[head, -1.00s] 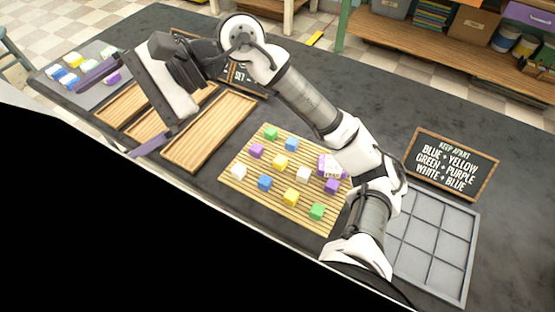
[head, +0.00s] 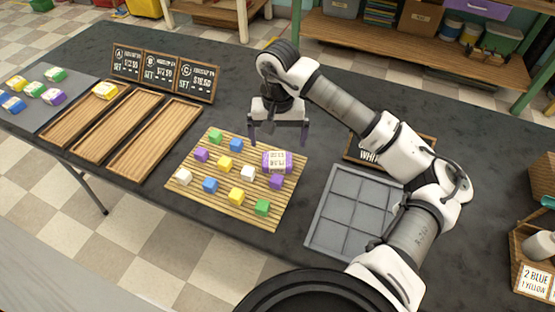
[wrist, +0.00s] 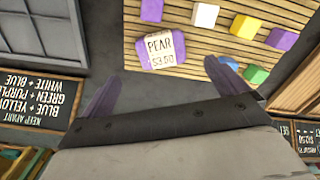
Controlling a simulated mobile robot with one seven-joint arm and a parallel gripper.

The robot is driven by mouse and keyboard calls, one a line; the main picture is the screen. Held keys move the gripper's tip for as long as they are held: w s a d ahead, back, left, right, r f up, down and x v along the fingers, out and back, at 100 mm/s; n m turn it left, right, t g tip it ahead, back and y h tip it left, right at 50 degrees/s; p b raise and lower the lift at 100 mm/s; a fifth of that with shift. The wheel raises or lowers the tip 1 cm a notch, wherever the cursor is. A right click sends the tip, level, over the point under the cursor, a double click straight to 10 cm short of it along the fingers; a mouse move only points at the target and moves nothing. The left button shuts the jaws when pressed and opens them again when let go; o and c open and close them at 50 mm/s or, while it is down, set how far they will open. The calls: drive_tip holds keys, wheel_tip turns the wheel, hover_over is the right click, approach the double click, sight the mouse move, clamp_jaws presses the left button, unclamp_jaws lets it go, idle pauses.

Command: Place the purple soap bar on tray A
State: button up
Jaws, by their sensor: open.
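A purple soap bar (head: 277,162) with a white label lies on the slatted bamboo mat (head: 190,200), at its far right. In the wrist view the bar (wrist: 160,50) shows a "PEAR $3.50" label. My gripper (head: 278,138) is open and empty above and behind the bar, and its fingers do not touch it. In the wrist view the bar lies between and beyond the fingertips (wrist: 165,76). Tray A (head: 62,127) is the leftmost wooden tray, in front of the sign marked A (head: 127,61). A yellow soap bar (head: 105,90) lies at its far end.
Small coloured cubes, such as a green cube (head: 262,207), surround the bar. Trays B (head: 110,130) and C (head: 150,145) are bare. Several labelled bars, one purple (head: 53,97), lie on a grey mat at left. A grey gridded tray (head: 345,215) stands right.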

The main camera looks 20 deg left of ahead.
sight(277, 159)
drive_tip(key=shift+s+a+f+p, duration=0.1)
drive_tip(key=shift+f+p, duration=1.1)
drive_tip(key=shift+f, duration=2.55)
drive_tip(key=c, duration=1.2)
